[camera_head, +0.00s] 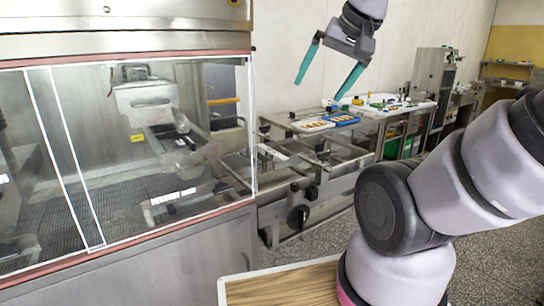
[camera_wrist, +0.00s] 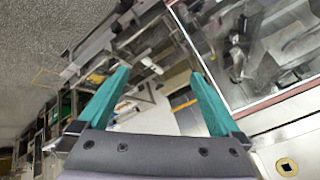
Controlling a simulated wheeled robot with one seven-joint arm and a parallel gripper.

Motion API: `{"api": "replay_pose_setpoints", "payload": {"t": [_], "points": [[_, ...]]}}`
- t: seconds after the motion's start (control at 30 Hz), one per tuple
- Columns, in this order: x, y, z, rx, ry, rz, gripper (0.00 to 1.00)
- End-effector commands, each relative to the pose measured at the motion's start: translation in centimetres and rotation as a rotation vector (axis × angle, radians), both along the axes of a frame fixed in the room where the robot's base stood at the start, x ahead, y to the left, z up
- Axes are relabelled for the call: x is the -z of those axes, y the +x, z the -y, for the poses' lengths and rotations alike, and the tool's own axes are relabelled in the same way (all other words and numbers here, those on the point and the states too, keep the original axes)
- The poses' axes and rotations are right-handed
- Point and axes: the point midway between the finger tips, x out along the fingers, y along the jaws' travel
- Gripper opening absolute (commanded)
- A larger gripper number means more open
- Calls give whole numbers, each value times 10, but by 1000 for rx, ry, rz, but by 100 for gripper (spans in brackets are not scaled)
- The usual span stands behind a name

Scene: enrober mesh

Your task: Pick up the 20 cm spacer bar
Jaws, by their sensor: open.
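My gripper (camera_head: 318,90) is raised in the air at the top of the head view, its two teal fingers spread wide and pointing down to the left. The fingers also frame the wrist view (camera_wrist: 159,72), with nothing between them. In the head view, the gripper is in front of the pale wall, above the steel frame and bench. I cannot pick out the 20 cm spacer bar in either view; things on the far bench are too small to tell apart.
A glazed steel enrober cabinet (camera_head: 120,240) fills the left. A steel conveyor frame (camera_head: 325,185) extends from it. A white tray (camera_head: 301,127) and a blue tray (camera_head: 342,119) lie on the bench behind. A wood-topped surface (camera_head: 285,285) is at the front. Speckled floor (camera_head: 490,255) is open at right.

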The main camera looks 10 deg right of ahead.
Motion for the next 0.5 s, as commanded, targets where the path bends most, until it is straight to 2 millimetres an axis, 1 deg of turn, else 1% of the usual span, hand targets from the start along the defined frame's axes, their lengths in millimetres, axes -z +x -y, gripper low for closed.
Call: {"api": "replay_pose_setpoints", "payload": {"t": [0.27, 0.3, 0.33, 0.37, 0.47, 0.5], "points": [[0, 0, 0, 0, 0, 0, 100], [0, 0, 0, 0, 0, 0, 92], [0, 0, 0, 0, -2, 1, 81], [0, 2, 1, 1, -4, 1, 72], [4, 15, 5, 3, -40, 5, 72], [6, 25, 9, 3, -68, 10, 72]]}}
